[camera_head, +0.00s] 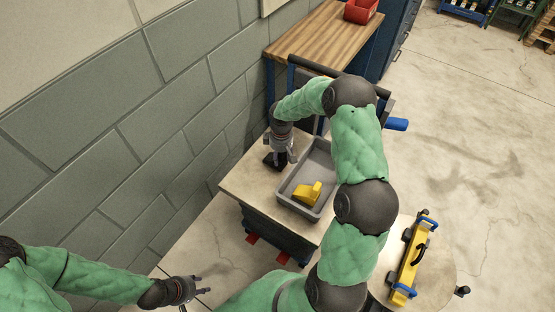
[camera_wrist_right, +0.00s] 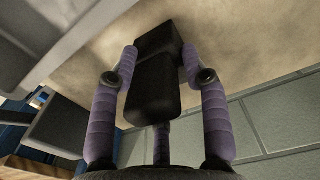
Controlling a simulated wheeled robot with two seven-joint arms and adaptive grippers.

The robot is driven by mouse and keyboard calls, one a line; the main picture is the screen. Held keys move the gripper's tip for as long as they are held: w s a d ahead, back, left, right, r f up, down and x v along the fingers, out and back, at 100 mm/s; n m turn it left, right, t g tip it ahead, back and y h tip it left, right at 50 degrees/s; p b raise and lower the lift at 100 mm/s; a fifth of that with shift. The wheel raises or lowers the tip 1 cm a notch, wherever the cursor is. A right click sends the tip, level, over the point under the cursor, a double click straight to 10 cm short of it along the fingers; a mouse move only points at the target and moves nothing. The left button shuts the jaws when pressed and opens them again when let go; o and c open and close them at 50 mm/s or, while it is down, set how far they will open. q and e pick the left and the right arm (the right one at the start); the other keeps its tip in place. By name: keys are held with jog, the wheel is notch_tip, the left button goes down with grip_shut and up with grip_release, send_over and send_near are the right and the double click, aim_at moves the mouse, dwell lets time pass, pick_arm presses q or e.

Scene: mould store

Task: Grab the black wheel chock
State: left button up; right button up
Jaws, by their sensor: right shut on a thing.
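I cannot tell whether the chock touches the cart top. My left gripper (camera_head: 194,287) is at the lower left, away from the chock, with its fingers apart and nothing between them.
A grey tray (camera_head: 289,201) on the cart top (camera_head: 239,181) holds a yellow chock (camera_head: 308,194). A block wall stands close on the left. A wooden bench (camera_head: 300,42) with a red bin (camera_head: 360,10) is behind. A yellow and blue tool (camera_head: 410,262) lies at the lower right.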

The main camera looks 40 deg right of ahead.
jog(key=shift+s+a+f, duration=0.1)
jog(key=shift+s+f, duration=0.05)
jog(key=shift+s, duration=0.15)
